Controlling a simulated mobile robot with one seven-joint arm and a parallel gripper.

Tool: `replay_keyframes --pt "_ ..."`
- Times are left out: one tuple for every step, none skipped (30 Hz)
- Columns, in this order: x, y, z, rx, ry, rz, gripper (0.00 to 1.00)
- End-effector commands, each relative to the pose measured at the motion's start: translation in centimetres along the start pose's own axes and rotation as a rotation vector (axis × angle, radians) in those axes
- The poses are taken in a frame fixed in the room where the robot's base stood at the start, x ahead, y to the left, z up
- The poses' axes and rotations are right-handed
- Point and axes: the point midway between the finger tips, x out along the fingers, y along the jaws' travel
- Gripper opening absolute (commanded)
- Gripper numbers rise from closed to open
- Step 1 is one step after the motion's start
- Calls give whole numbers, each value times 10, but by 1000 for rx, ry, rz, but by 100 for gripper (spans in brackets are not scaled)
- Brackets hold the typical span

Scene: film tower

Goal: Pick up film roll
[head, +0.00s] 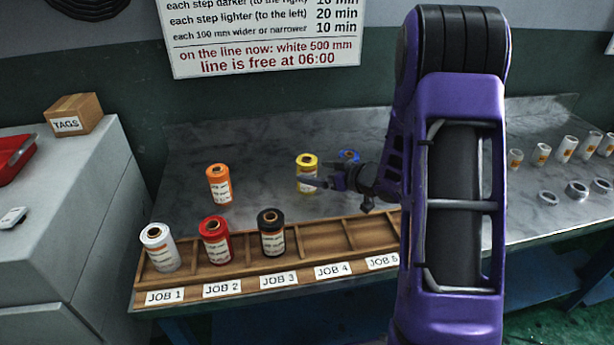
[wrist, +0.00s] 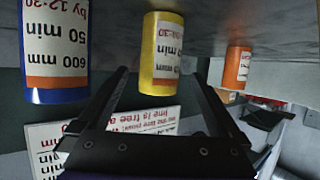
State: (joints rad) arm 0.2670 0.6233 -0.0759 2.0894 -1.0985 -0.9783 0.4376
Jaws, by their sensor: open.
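Film rolls stand upright: white (head: 158,247) in JOB 1, red (head: 215,240) in JOB 2 and black (head: 272,233) in JOB 3. Orange (head: 219,185), yellow (head: 307,173) and blue (head: 348,157) rolls stand on the metal bench behind the rack. In the upside-down wrist view, the yellow roll (wrist: 162,50) appears ahead between the open fingers (wrist: 163,84), with blue (wrist: 54,52) left and orange (wrist: 237,68) right. I cannot tell any contact.
The wooden rack (head: 237,268) runs along the bench's front; JOB 4 looks empty and JOB 5 is partly hidden by my arm. White rolls (head: 564,149) and metal rings (head: 577,189) stand at right. A TAGS box (head: 74,114) sits on the left cabinet (head: 60,200).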

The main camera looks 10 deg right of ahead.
Motion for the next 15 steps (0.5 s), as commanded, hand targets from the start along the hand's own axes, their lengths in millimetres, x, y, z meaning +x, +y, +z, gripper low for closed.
replay_keyframes --pt "8 0 2 -1 0 -2 100" --pt "13 0 3 0 0 -2 100" --pt "20 0 3 -1 -1 -2 100" --pt "25 0 4 -1 -1 -3 100" --pt "29 0 4 -1 -1 -2 100" --pt "34 0 3 -1 0 -2 100" --pt "38 0 2 -2 0 -1 100" --pt "41 0 2 -1 0 -1 100" --pt "43 1 2 -1 0 0 100" --pt "45 1 2 -1 -1 0 100" --pt "46 1 2 0 -1 0 100" --pt "46 1 2 0 -1 1 100" --pt "46 1 2 0 -1 1 100" --pt "46 1 2 0 -1 1 100" --pt "46 1 2 0 0 1 100"
